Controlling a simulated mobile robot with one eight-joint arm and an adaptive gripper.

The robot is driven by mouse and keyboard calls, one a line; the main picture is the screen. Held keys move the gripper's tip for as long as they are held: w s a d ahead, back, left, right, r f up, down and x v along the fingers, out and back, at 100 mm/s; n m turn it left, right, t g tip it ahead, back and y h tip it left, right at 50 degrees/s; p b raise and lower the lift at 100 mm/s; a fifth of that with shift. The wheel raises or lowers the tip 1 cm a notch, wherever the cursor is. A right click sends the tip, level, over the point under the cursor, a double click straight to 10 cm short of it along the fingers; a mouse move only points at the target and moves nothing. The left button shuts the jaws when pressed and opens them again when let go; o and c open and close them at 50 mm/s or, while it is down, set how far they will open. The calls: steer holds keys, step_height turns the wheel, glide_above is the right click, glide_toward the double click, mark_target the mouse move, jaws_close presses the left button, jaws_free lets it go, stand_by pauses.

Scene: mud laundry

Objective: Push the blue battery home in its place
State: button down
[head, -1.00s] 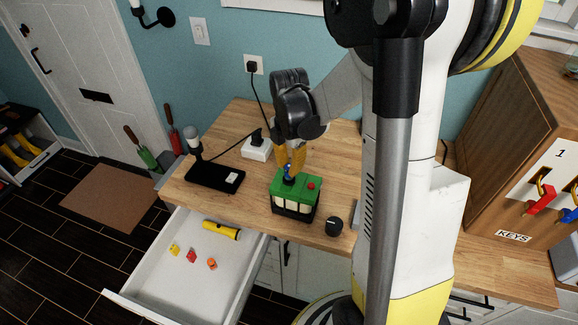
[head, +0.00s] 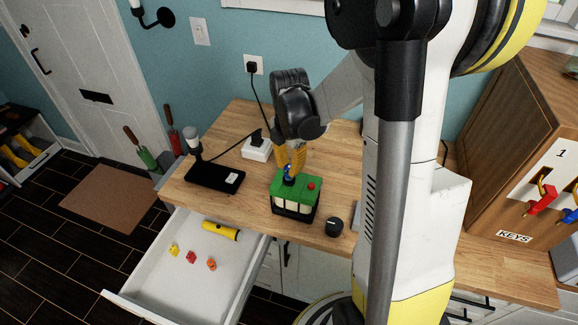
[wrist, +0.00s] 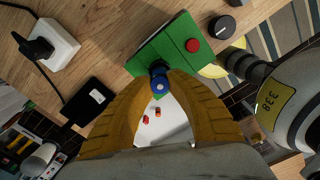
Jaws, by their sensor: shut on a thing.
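A blue battery (head: 287,172) stands upright at the top of a green-topped box (head: 307,190) with a red button, on the wooden counter. In the wrist view the battery (wrist: 160,80) is between the fingertips of my gripper (wrist: 163,76), over the green top (wrist: 170,46). My gripper (head: 290,160) points down from above and is shut on the battery. How deep the battery sits in its place is hidden by the fingers and the box top.
A black tray with a white piece (head: 215,178) lies left of the box, and a white power socket block (head: 257,150) behind it. A black knob (head: 334,226) is at the right. The open drawer (head: 150,270) below holds a yellow flashlight (head: 221,230) and small pieces.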

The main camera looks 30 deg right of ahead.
steer(key=shift+f, duration=0.2)
steer(key=shift+f+b, duration=0.45)
steer(key=shift+b, duration=0.1)
steer(key=shift+f+b, duration=1.05)
steer(key=shift+b, duration=0.25)
stand_by(3.1)
steer(key=c, duration=1.3)
jaws_free()
steer(key=c, duration=0.4)
steer(key=shift+o, duration=0.2)
steer(key=shift+r, duration=0.1)
steer(key=shift+r+p, duration=2.9)
steer(key=shift+r, duration=1.05)
